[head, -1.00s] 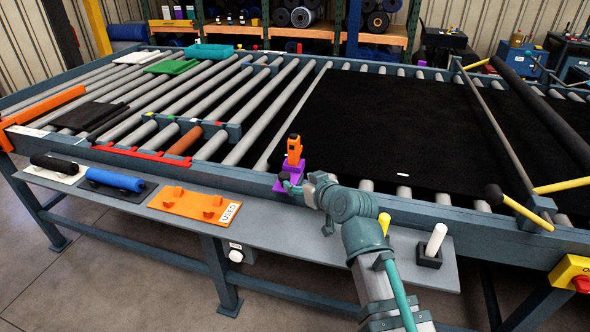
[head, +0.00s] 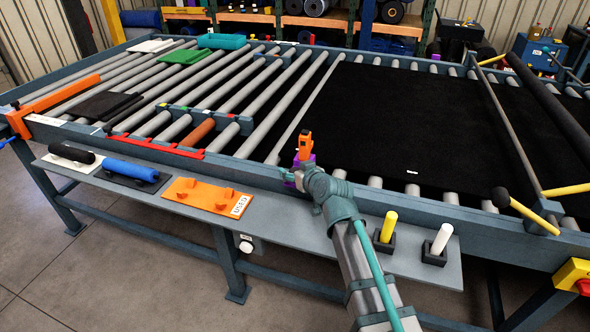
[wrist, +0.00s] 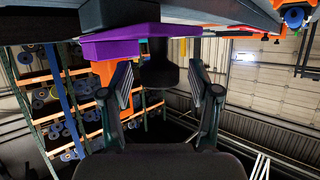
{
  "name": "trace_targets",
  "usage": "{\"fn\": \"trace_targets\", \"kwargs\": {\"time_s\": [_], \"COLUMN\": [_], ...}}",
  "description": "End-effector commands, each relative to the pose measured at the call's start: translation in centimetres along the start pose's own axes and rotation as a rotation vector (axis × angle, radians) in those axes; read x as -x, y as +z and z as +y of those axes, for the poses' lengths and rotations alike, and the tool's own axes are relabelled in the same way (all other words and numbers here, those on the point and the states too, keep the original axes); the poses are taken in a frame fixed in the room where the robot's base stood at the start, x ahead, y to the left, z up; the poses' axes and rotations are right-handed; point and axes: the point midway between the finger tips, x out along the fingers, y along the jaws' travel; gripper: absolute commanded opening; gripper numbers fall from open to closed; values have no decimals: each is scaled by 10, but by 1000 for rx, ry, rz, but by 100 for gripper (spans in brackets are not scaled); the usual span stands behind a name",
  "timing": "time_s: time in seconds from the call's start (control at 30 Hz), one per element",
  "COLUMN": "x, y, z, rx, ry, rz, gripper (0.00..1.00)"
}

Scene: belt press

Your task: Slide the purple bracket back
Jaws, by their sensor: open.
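The purple bracket (head: 296,176) sits on the front rail of the roller table in the head view, with an orange upright part (head: 305,144) on it. My gripper (head: 292,181) is right at the bracket's near side and hides part of it. In the wrist view the purple bracket (wrist: 112,49) is at the top, with the orange part (wrist: 104,72) below it. My gripper (wrist: 161,78) is open there. A dark round knob (wrist: 168,72) shows between its two fingers; I cannot tell whether they touch it.
A black belt (head: 400,125) covers the rollers on the right.

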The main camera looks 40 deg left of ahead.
Motion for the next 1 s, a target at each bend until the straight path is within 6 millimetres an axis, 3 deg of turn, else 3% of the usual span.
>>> {"fn": "trace_targets", "kwargs": {"time_s": [0.13,0.5,0.8,1.0], "x": [0,0,2,10], "y": [0,0,1,5], "z": [0,0,-3,-29], "rx": [0,0,1,2], "ry": [0,0,0,-3], "rz": [0,0,0,-1], "gripper": [62,0,0,0]}}
